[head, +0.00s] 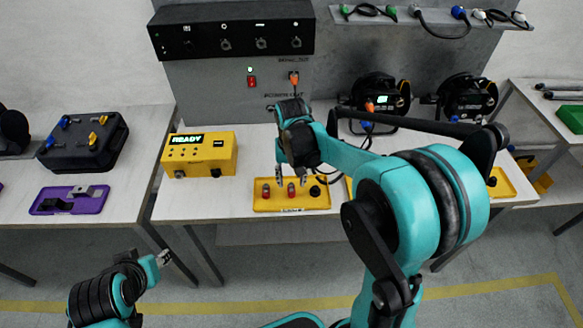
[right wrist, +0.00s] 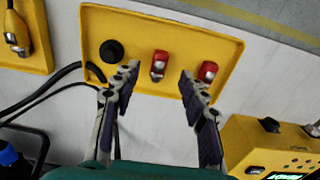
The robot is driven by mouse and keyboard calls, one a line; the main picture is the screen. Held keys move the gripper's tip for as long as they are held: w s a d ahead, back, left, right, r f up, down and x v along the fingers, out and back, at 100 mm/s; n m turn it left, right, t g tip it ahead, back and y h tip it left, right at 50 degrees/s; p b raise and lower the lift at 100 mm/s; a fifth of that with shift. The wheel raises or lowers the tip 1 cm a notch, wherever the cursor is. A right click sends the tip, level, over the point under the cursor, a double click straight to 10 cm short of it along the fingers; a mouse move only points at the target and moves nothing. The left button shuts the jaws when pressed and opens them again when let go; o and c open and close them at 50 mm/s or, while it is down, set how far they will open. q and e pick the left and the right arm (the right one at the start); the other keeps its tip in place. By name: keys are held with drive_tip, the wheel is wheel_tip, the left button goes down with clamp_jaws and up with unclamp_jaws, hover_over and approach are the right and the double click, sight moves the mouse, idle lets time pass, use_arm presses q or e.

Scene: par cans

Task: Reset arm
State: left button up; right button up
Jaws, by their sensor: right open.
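My right gripper (head: 290,177) is open and empty above a yellow tray (head: 273,208) on the middle table. In the right wrist view, the right gripper's (right wrist: 158,75) two fingers stand apart over the same tray (right wrist: 220,38). The tray holds two red connectors, one (right wrist: 158,65) between the fingers and another (right wrist: 208,71) near the picture-right fingertip, plus a black round part (right wrist: 111,51). Nothing lies clearly gripped. My left gripper (head: 162,257) is low at the front left, away from the tables; its finger opening is too small to tell.
A yellow box reading READY (head: 200,154) stands left of the tray. Two black par cans (head: 381,98) stand behind. A black control panel (head: 232,40) is above. The left table bears a black case (head: 84,140) and purple tray (head: 69,200). Cables lie near the yellow tray.

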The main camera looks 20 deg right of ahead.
sight(291, 191)
wheel_tip(291, 191, up, 7)
drive_tip(key=s+a+n+t, duration=0.3)
drive_tip(key=s+t, duration=0.4)
drive_tip(key=s, duration=0.7)
drive_tip(key=shift+s+f+n, duration=0.2)
drive_tip(key=shift+n, duration=0.2)
